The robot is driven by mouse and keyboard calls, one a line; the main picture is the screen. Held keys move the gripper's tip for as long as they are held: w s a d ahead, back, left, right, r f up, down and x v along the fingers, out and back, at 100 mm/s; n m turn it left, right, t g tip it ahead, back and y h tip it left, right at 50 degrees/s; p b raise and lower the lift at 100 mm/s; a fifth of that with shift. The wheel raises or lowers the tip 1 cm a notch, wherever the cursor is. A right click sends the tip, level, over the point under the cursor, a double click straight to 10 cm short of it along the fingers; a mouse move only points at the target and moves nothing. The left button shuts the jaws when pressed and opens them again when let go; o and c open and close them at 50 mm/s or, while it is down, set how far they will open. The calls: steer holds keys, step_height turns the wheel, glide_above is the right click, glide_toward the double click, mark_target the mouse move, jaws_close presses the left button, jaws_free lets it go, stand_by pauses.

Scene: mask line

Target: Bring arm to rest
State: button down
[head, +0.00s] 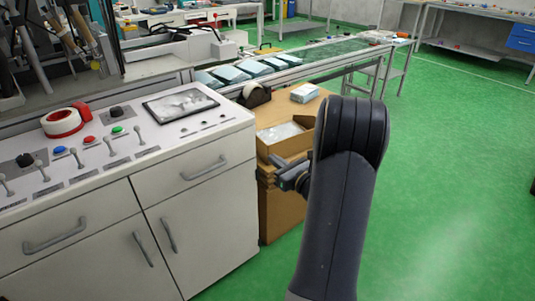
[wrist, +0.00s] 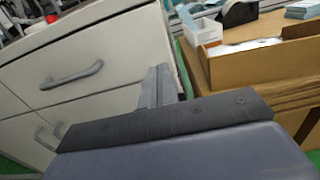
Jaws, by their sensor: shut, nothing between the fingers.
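My arm stands up in the right half of the head view, bent at a dark rounded joint. My gripper (head: 282,178) sticks out to the left of the arm, in front of the cardboard boxes and to the right of the white control cabinet (head: 205,225). In the wrist view my gripper's fingers (wrist: 158,85) are together with nothing between them. They point toward the gap between the cabinet and the boxes. Part of the gripper is hidden behind my arm in the head view.
An open cardboard box (head: 284,137) lies on a brown stack beside the cabinet. A small pack (head: 304,93) and a tape dispenser (head: 257,94) are behind it. A conveyor (head: 310,66) carries several blue packs. Green floor (head: 450,170) is clear at right.

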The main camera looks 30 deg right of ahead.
steer(key=s, duration=0.5)
steer(key=shift+d, duration=0.2)
